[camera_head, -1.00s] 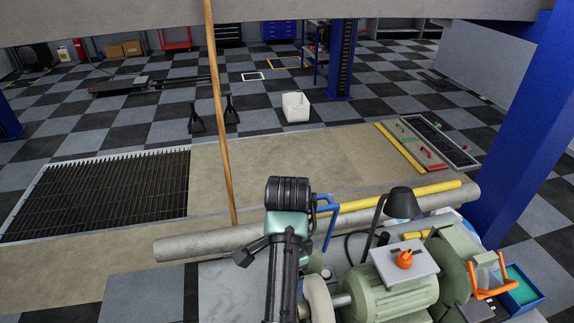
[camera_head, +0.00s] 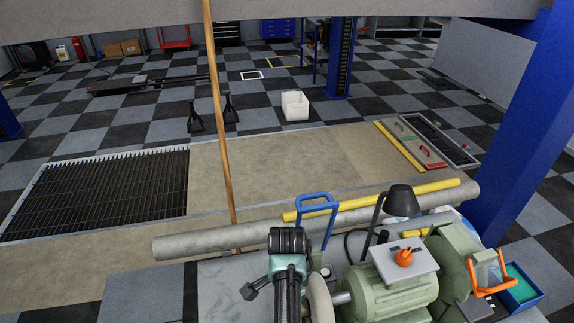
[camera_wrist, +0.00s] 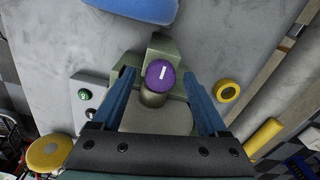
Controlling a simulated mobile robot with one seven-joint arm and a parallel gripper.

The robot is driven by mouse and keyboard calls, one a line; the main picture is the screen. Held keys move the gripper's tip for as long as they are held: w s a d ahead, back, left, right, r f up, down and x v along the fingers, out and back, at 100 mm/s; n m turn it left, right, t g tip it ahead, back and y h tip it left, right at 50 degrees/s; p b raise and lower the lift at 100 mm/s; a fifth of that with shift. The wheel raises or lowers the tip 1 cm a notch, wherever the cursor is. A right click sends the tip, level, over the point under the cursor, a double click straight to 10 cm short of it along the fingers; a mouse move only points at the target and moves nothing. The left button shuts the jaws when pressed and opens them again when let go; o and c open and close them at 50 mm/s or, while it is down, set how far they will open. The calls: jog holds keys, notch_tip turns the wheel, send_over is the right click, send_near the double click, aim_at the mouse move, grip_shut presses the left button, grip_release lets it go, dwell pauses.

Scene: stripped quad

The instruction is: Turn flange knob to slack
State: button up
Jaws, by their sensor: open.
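In the wrist view a round purple knob (camera_wrist: 161,73) with a white line on its top stands on a metallic stem on a green block (camera_wrist: 160,49). The white line points nearly straight up in the picture, tilted slightly right. My gripper (camera_wrist: 161,78) is open, its two blue fingers on either side of the knob, with a visible gap on each side. In the head view an orange knob (camera_head: 404,257) sits on a white plate on the green bench machine (camera_head: 392,291). My arm hides the purple knob and my fingers there.
A blue handle (camera_head: 317,203) stands behind my arm, with a black lamp (camera_head: 401,200) to its right. A grey box with a green button (camera_wrist: 83,94) lies left of the knob, a yellow ring (camera_wrist: 228,91) right of it. A long grey pipe (camera_head: 210,238) edges the bench.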

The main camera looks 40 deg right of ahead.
grip_shut()
jog(key=shift+n, duration=0.3)
jog(key=n+p, duration=0.1)
jog(key=n, duration=0.2)
jog(key=shift+r+n+p, duration=0.1)
jog(key=shift+n+p, duration=0.2)
jog(key=shift+p, duration=0.05)
jog(key=n+p, duration=0.1)
jog(key=n, duration=0.3)
jog(key=shift+n, duration=0.3)
jog(key=n+p, duration=0.1)
jog(key=n, duration=0.3)
jog(key=shift+n+p, duration=0.3)
jog(key=shift+n, duration=2.2)
